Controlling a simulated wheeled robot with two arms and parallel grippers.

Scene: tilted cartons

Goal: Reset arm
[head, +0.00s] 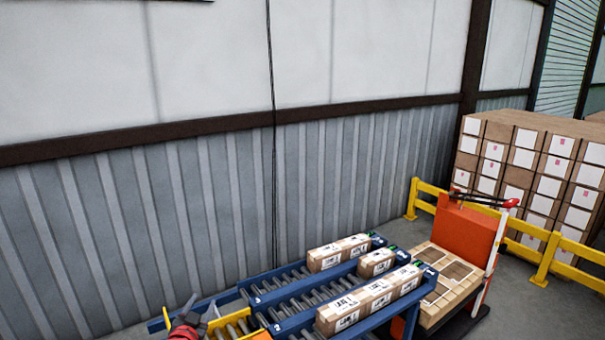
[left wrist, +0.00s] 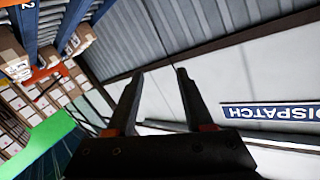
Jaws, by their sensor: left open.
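My left gripper (head: 185,322) shows at the bottom left of the head view, beside the blue and yellow conveyor end. In the left wrist view its two dark fingers (left wrist: 158,100) stand apart with nothing between them, so it is open and empty. Behind the fingers are the wall and a blue "DISPATCH" sign (left wrist: 272,112). My right gripper is in neither view.
A blue roller conveyor (head: 310,298) with several lanes carries brown cartons (head: 368,305). An orange pallet truck (head: 466,236), a yellow guard rail (head: 428,190) and a large carton stack (head: 528,172) stand to the right. A grey corrugated wall (head: 200,210) closes the back.

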